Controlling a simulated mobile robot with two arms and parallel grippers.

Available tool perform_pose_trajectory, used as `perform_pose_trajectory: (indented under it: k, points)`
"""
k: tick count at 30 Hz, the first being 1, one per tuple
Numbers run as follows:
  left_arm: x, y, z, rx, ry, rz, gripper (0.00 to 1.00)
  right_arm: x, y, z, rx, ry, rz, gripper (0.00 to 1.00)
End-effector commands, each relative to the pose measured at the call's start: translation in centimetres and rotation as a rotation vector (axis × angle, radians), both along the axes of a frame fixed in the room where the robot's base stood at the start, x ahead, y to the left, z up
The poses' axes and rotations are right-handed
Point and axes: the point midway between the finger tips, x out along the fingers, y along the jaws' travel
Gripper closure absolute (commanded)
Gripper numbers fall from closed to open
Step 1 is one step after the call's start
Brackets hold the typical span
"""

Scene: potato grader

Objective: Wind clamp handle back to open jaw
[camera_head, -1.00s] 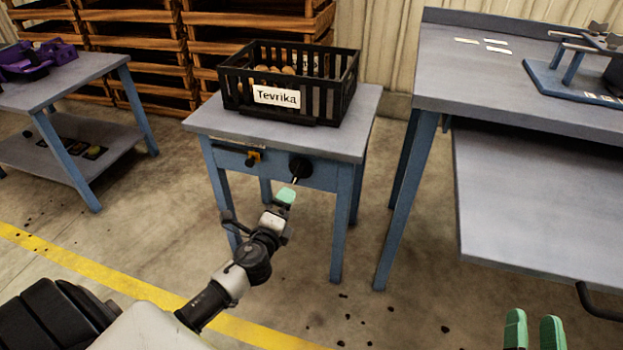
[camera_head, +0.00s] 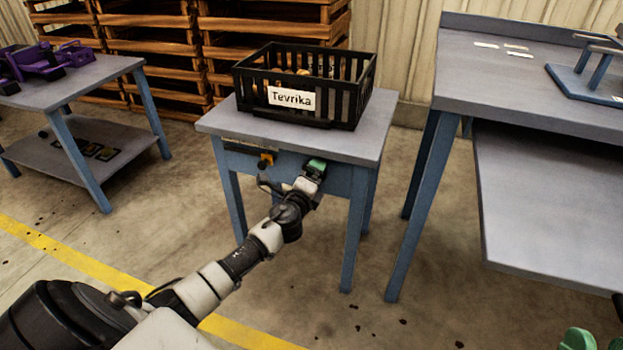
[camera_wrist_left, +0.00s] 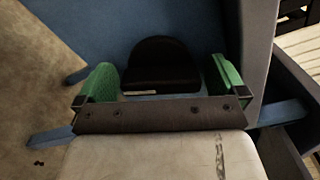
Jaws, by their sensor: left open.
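My left gripper (camera_head: 316,166) is at the front apron of the small blue-legged table, its green fingertips just under the tabletop. In the left wrist view its two green fingers (camera_wrist_left: 163,80) are spread apart. A black rounded part (camera_wrist_left: 161,62), which looks like the clamp handle's knob, sits between them with a gap on each side. In the head view the gripper hides this knob. A small orange part (camera_head: 266,160) shows on the apron to the left of the gripper. I cannot make out the jaw. My right gripper (camera_head: 578,340) barely shows at the bottom right edge.
A black crate labelled Tevrika (camera_head: 350,100) stands on the small table (camera_head: 215,122). A larger grey workbench (camera_head: 455,95) with a lower shelf is to the right. A table with purple parts (camera_head: 45,62) is at the left. Open floor lies in front.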

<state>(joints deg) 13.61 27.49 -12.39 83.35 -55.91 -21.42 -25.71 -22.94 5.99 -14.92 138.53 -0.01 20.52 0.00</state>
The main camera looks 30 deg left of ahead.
Motion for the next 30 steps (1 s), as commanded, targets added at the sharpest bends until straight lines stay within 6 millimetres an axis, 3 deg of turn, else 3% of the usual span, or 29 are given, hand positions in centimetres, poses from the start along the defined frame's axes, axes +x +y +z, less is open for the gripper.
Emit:
perform_pose_trajectory:
  k: [6,15,30]
  points:
    - [0.02,0.0,0.0,0.0,0.0,-0.001,0.0,-0.01,0.01,0.04,0.001,-0.002,0.0,0.62]
    - [-0.01,-0.02,-0.02,0.0,0.0,-0.001,0.45,0.01,0.0,0.02,0.0,-0.001,0.0,0.62]
    - [-0.02,-0.06,-0.12,-0.148,-0.036,0.0,0.45,-0.9,-0.03,0.58,0.027,-0.086,0.007,0.62]
